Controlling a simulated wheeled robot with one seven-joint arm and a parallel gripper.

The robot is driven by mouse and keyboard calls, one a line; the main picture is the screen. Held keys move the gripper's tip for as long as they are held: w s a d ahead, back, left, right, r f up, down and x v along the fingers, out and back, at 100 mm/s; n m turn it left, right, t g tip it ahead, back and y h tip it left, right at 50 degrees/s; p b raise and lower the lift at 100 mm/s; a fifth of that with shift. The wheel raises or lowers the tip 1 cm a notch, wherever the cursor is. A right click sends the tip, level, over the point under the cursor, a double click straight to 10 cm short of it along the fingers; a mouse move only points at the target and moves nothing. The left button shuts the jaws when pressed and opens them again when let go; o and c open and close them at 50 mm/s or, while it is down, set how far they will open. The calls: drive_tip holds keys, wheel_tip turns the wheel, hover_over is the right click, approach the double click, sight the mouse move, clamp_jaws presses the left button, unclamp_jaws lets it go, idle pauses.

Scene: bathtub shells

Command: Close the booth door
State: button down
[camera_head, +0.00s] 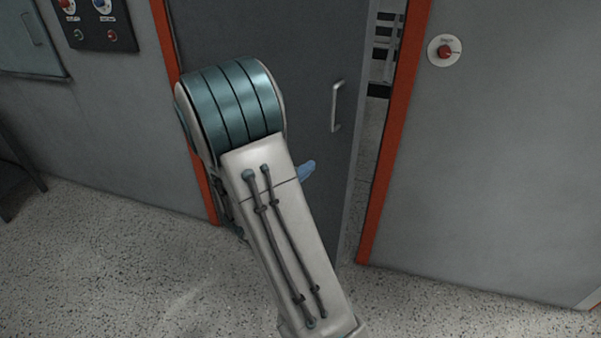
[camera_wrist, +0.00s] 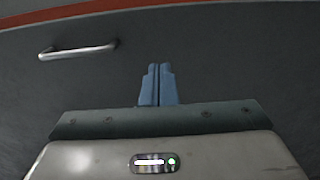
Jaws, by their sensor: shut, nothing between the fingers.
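The booth door (camera_head: 310,45) is a dark grey panel in an orange-red frame (camera_head: 391,130). It stands ajar, with a gap along its right edge through which a lit space shows. A silver bar handle (camera_head: 336,107) is near that edge; it also shows at the upper left in the wrist view (camera_wrist: 78,51). My arm covers much of the door's left and lower part in the head view. My gripper (camera_wrist: 158,68) has its blue fingers together and empty in front of the door panel, to the right of the handle in the wrist view. Whether the fingertips touch the panel I cannot tell.
A red button on a round white plate (camera_head: 445,50) is on the grey wall right of the frame. A dark control panel (camera_head: 91,22) and a grey cabinet (camera_head: 30,40) are on the left wall. The speckled floor (camera_head: 120,260) is clear at the front left.

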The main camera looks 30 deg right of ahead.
sight(335, 148)
drive_tip(key=p+x, duration=0.1)
drive_tip(key=x, duration=0.8)
